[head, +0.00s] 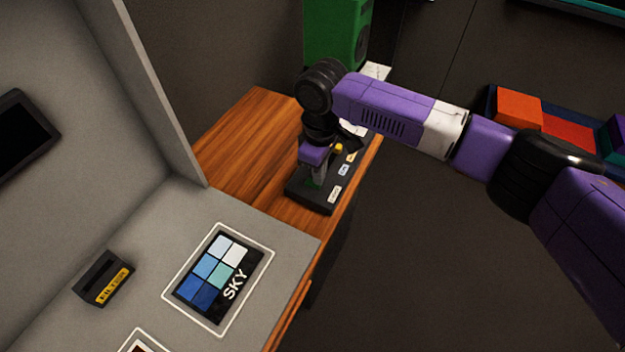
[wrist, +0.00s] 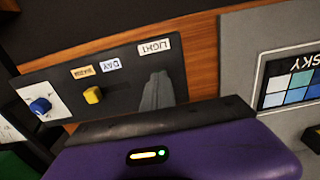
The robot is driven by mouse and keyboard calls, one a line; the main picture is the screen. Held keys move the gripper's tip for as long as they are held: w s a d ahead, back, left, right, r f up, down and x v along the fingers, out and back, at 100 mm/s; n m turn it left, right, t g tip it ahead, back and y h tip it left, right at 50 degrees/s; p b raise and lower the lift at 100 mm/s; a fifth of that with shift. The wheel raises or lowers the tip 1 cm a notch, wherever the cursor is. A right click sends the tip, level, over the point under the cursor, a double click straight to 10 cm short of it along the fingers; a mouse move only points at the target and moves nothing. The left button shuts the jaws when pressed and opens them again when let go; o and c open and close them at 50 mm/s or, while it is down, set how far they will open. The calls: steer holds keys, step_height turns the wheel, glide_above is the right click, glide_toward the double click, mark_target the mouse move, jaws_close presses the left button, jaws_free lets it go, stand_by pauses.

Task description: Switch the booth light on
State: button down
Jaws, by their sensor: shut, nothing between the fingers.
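The black control panel (head: 322,198) lies on the wooden desk, and it also shows in the wrist view (wrist: 125,82). A white LIGHT label (wrist: 154,46) is at one end of it. My gripper (head: 318,182) is shut and empty, pointing down over that end of the panel. In the wrist view its grey fingers (wrist: 158,92) are beside the LIGHT label. A small green patch shows by the fingertips in the head view. The light control itself is mostly hidden by the fingers, and I cannot tell its state or whether they touch it.
A yellow slider knob (wrist: 92,95) sits near the DAY (wrist: 110,65) and orange (wrist: 82,72) labels. A blue knob (wrist: 40,105) is farther along. A grey board with a SKY card (head: 218,280) and a small black box (head: 103,278) is at left. A green speaker (head: 335,32) stands behind.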

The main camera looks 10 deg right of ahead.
steer(key=shift+f+b, duration=0.3)
steer(key=shift+f, duration=0.45)
stand_by(0.3)
step_height(320, 180, up, 7)
steer(key=p, duration=0.6)
steer(key=shift+p, duration=0.35)
stand_by(0.4)
